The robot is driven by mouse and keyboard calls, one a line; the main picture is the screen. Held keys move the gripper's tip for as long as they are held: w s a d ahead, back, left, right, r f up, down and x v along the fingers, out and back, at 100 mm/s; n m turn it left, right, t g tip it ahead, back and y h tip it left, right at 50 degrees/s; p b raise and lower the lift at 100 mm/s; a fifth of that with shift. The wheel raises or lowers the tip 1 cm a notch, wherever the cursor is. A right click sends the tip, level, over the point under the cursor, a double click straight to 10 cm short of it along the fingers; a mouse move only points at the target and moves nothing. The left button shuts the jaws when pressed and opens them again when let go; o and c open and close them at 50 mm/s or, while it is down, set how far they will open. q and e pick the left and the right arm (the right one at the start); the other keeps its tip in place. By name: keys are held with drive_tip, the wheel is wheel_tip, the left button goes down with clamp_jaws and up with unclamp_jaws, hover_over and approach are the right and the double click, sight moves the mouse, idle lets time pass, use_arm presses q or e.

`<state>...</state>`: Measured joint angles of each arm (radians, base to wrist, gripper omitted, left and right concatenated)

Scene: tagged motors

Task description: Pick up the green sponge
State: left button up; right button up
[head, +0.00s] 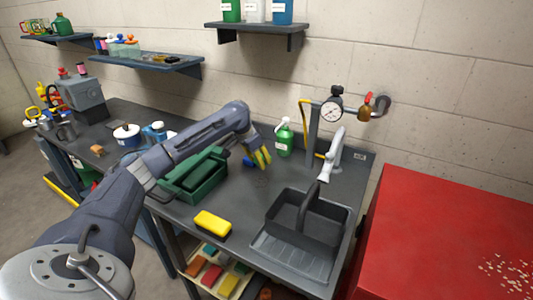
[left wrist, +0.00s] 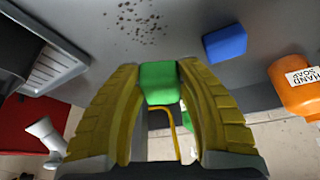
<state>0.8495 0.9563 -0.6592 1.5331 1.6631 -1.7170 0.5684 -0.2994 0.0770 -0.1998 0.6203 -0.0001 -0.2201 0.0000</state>
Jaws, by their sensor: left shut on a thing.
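My left gripper (head: 262,158) reaches over the grey counter, in front of the wall. In the left wrist view its two yellow ribbed fingers are closed on the green sponge (left wrist: 159,84), which sits between the fingertips. The sponge is hard to make out in the head view, where the fingers cover most of it. I cannot tell exactly how far it is above the counter. My right gripper is not in view.
A blue sponge (left wrist: 225,43) lies on the counter beside the gripper. A green bottle (head: 284,140) stands to its right. A green toolbox (head: 196,178), a yellow brush (head: 212,223) and a dark caddy (head: 330,222) are nearer.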

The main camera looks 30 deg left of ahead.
use_arm(q)
drive_tip(key=s, duration=0.6)
drive_tip(key=s+d, duration=0.1)
drive_tip(key=s, duration=0.2)
drive_tip(key=shift+s, duration=0.25)
